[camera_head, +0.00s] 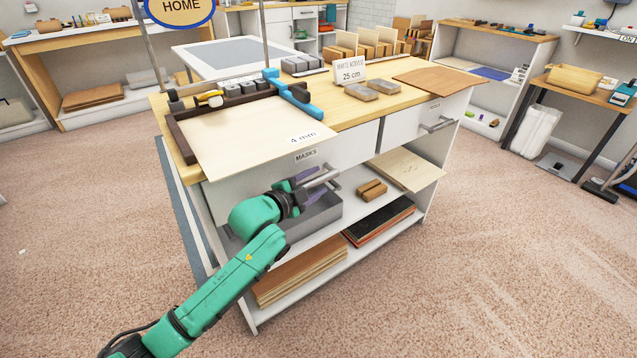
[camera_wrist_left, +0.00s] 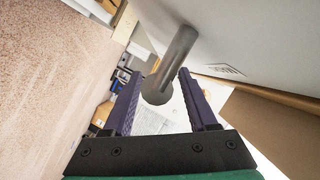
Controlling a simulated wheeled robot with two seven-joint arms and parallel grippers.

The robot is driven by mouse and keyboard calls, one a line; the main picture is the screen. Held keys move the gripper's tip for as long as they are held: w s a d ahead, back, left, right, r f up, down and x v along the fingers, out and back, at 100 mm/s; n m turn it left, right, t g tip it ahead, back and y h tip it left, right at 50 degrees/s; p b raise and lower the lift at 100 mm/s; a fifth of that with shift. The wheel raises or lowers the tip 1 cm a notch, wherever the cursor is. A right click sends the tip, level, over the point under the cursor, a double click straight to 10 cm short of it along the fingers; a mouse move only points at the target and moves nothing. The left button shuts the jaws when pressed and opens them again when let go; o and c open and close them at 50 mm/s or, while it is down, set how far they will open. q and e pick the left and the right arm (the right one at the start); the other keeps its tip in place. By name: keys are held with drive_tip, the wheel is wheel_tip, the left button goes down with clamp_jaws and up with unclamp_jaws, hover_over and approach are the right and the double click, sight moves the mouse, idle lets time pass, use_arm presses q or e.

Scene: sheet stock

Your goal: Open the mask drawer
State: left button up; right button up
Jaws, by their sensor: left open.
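The mask drawer (camera_head: 262,176) is the white front labelled MASKS at the left of the workbench, and it looks shut. Its grey bar handle (camera_head: 323,178) sticks out at the front. My left gripper (camera_head: 304,185), with purple fingers on a green arm, is at the handle. In the left wrist view the handle (camera_wrist_left: 172,62) runs between the two fingers of the left gripper (camera_wrist_left: 160,82), which are spread apart with gaps visible beside the bar. I cannot tell whether a finger touches it. My right gripper is not in view.
A second drawer with a handle (camera_head: 437,125) is to the right. Below are a grey bin (camera_head: 318,216), a wooden block (camera_head: 371,189) and sheet stacks (camera_head: 300,270) on shelves. A pale sheet (camera_head: 235,140) overhangs the workbench's front edge. The carpet in front is clear.

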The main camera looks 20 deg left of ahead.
use_arm(q)
drive_tip(key=shift+w+d+f, duration=0.15)
drive_tip(key=shift+w+d, duration=0.15)
drive_tip(key=shift+w, duration=0.35)
clamp_jaws()
idle(1.0)
